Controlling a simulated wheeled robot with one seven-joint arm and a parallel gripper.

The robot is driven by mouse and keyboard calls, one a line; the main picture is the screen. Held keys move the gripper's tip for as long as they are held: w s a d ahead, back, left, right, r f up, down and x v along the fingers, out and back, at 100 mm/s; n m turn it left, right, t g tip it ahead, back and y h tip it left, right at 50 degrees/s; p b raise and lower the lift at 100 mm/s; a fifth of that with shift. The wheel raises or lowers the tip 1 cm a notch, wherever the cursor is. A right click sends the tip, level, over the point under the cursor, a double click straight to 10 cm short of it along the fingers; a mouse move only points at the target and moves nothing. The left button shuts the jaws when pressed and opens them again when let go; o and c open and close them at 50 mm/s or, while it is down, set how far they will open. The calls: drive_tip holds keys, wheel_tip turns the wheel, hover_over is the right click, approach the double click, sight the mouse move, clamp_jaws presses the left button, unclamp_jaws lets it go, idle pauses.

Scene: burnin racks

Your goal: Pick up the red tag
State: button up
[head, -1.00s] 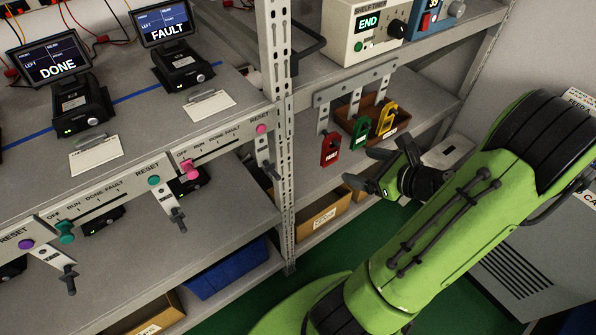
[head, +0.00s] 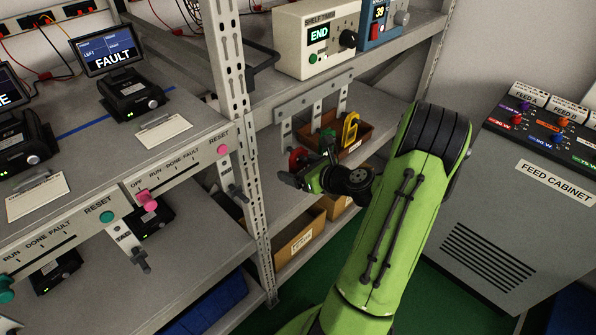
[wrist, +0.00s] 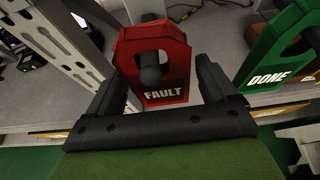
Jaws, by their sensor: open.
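The red tag (wrist: 166,92), marked FAULT, hangs on a dark peg in the wrist view, upright with its face toward me. My gripper (wrist: 162,88) is open, with one finger on each side of the tag's lower part; I cannot tell whether either finger touches it. In the head view the red tag (head: 297,158) shows only in part behind my gripper (head: 300,180). A green tag (wrist: 278,45), marked DONE, hangs to its right, and a yellow tag (head: 350,130) hangs farther right.
A metal rack post (head: 238,130) stands close on the left of the tags. A brown bin (head: 362,138) sits on the shelf behind them. A shelf timer box (head: 312,45) stands above. The feed cabinet (head: 490,225) is at the right.

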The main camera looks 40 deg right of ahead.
drive_tip(key=shift+w, duration=0.2)
drive_tip(key=shift+s, duration=0.1)
drive_tip(key=shift+c, duration=0.4)
drive_tip(key=c, duration=1)
drive_tip(key=shift+o, duration=0.2)
drive_tip(key=shift+r, duration=0.1)
drive_tip(key=shift+r+p, duration=0.55)
drive_tip(key=shift+p, duration=0.25)
drive_tip(key=shift+r, duration=0.2)
drive_tip(key=shift+f, duration=0.1)
